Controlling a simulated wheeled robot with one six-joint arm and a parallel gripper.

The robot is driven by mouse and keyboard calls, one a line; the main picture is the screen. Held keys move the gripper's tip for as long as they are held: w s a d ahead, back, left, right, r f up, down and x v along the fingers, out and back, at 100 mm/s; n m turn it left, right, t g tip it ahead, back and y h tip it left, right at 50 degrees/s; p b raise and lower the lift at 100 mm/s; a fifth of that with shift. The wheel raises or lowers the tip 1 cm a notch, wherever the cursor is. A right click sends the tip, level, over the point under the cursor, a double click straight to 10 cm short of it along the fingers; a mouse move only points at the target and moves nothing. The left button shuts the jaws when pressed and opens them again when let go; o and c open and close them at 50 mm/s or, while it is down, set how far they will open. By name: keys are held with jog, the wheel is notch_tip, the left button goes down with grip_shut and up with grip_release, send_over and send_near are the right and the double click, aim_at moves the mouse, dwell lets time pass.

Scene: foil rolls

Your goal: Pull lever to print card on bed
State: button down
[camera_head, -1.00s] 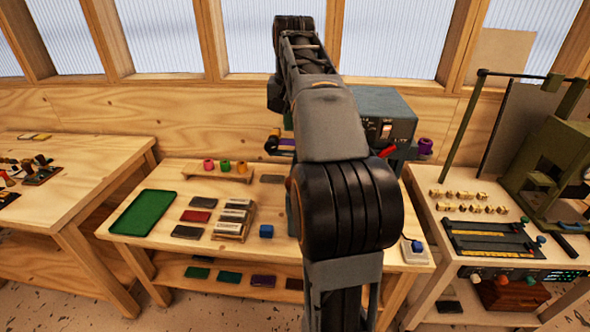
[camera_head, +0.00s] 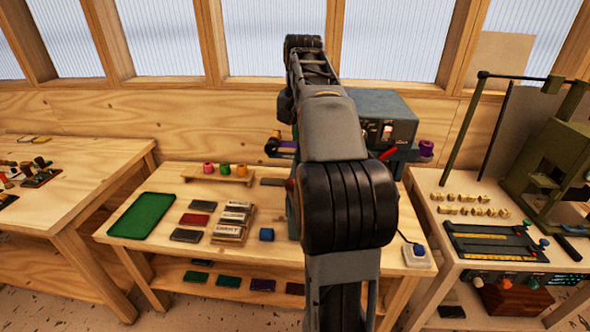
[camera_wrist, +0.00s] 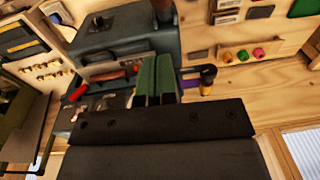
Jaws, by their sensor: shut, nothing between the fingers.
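A grey-blue press (camera_head: 385,110) with switches on its face stands at the back of the middle bench, partly hidden by my arm. Its lever has a red handle (camera_head: 388,155) at the right front. In the wrist view the same press body (camera_wrist: 130,35) fills the upper middle, with the red handle (camera_wrist: 78,92) at left. My gripper (camera_wrist: 155,60) shows there as two green fingers, shut and empty, over the press and to the right of the red handle, apart from it in the picture. My arm hides the gripper in the head view. I cannot make out the bed or a card on it.
The middle bench holds a green tray (camera_head: 142,215), several dark cards, a blue block (camera_head: 266,235) and a rack of foil rolls (camera_head: 222,172). A white box with a blue button (camera_head: 418,254) sits at its right edge. A green machine (camera_head: 555,165) stands at right.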

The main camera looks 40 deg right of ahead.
jog(key=f, duration=0.5)
jog(key=a+f, duration=0.1)
jog(key=f, duration=0.2)
jog(key=shift+s+a, duration=0.1)
jog(key=shift+s, duration=0.05)
jog(key=shift+s+a+f, duration=0.15)
jog(key=shift+a+f, duration=0.2)
jog(key=shift+f, duration=0.2)
jog(key=shift+d+b, duration=0.15)
jog(key=shift+b, duration=0.15)
